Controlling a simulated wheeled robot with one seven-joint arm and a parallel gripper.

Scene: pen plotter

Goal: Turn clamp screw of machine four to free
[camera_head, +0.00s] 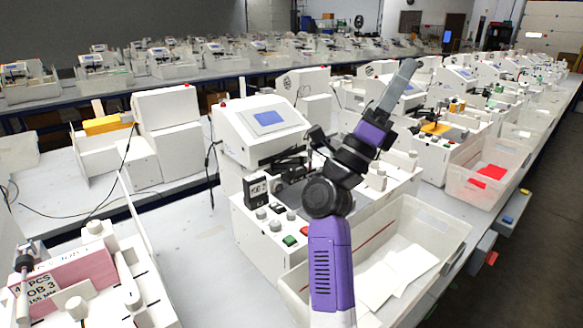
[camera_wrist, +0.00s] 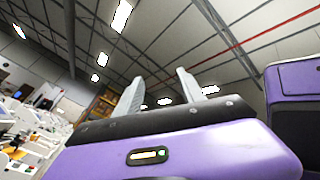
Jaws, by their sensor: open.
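My gripper (camera_head: 407,72) is raised high over the middle of the bench in the head view, pointing up and away. In the wrist view its two pale fingers (camera_wrist: 160,90) stand apart with nothing between them, aimed at the ceiling. The nearest full machine (camera_head: 270,205) is white, with a tilted blue screen (camera_head: 268,118) and a small black display box (camera_head: 256,190). My arm covers part of its working area. I see no number four on any machine, and I cannot make out a clamp screw. My gripper touches nothing.
A clear bin (camera_head: 440,222) with white sheets stands in front of the nearest machine. Another bin (camera_head: 488,150) holds red pieces. A station with pink sheets (camera_head: 78,272) and a card is at lower left. Bare bench (camera_head: 195,262) lies between. More machines line the right.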

